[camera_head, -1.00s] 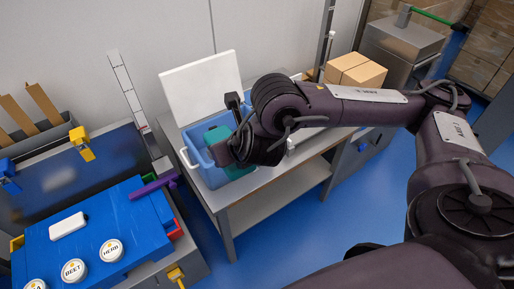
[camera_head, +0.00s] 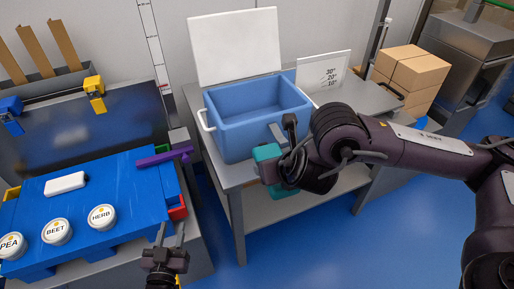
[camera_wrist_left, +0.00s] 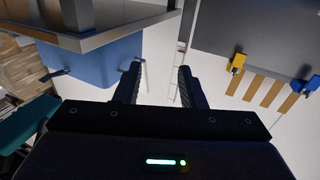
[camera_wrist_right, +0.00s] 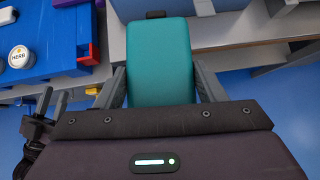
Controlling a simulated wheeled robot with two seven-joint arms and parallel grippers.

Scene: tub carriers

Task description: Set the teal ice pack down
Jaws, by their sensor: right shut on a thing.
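The teal ice pack (camera_head: 266,154) is held in my right gripper (camera_head: 283,153) in the head view, in front of the blue tub and over the table's front edge. In the right wrist view the ice pack (camera_wrist_right: 160,62) fills the space between the fingers of the right gripper (camera_wrist_right: 160,88). The blue tub (camera_head: 236,138) stands on the grey table (camera_head: 237,176); its inside looks empty where visible. My left gripper (camera_head: 169,236) is open and empty at the bottom of the head view. Its spread fingers (camera_wrist_left: 158,86) show in the left wrist view.
A white panel (camera_head: 236,47) stands upright behind the tub. A white angle sign (camera_head: 323,72) and cardboard boxes (camera_head: 411,70) are to the right. At left, a blue board (camera_head: 120,190) holds white round lids (camera_head: 103,217) and a purple bar (camera_head: 163,157). Bare tabletop shows right of the tub.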

